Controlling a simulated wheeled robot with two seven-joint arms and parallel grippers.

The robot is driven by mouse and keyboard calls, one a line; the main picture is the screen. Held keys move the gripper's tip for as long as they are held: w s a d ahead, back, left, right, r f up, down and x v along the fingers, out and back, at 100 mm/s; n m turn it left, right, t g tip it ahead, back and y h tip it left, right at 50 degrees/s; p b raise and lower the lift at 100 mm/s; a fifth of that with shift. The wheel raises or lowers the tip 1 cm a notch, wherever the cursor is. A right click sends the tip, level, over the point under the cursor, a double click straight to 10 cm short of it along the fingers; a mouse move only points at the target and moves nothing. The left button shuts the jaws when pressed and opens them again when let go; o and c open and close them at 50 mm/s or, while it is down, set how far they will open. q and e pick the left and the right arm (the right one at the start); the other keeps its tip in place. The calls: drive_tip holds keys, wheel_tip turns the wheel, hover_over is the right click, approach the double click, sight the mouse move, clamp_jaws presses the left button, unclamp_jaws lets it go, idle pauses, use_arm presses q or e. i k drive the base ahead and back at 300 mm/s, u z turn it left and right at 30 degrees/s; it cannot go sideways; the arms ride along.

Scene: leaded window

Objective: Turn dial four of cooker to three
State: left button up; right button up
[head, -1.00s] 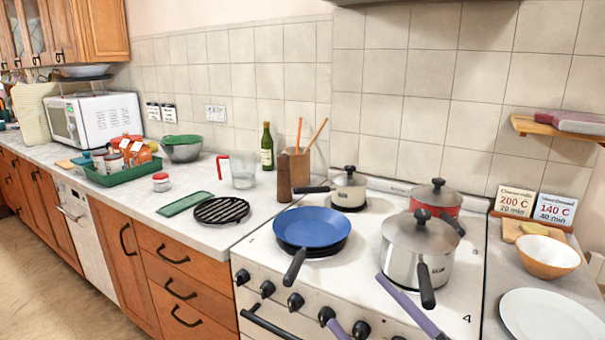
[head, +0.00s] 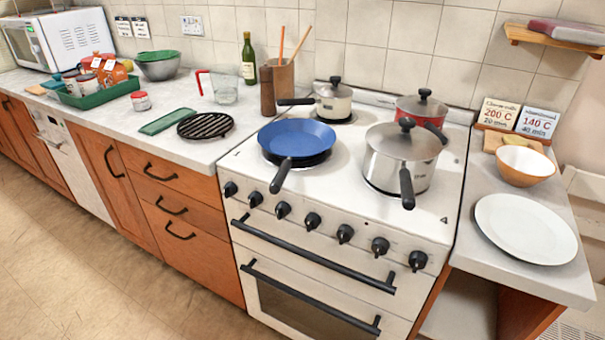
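The cooker (head: 335,263) is white and stands in the middle of the head view, with its front panel facing me. Several black dials run in a row along the panel, from the leftmost dial (head: 230,189) through a middle dial (head: 312,220) to the rightmost dial (head: 418,260). A small dark mark like a 4 (head: 444,219) is on the hob's front right corner. The dial markings and pointer settings are too small to read. Neither gripper is in view, and nothing covers the dials.
A blue frying pan (head: 296,138), a steel pot (head: 399,160), a red pot (head: 421,109) and a cream pot (head: 334,102) stand on the hob. Two pan handles point toward the front edge. An oven handle (head: 310,255) juts below the dials. The floor in front is clear.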

sight(313, 221)
drive_tip(key=z, duration=2.15)
drive_tip(key=k, duration=1.35)
drive_tip(key=u, duration=2.15)
drive_tip(key=i, duration=0.45)
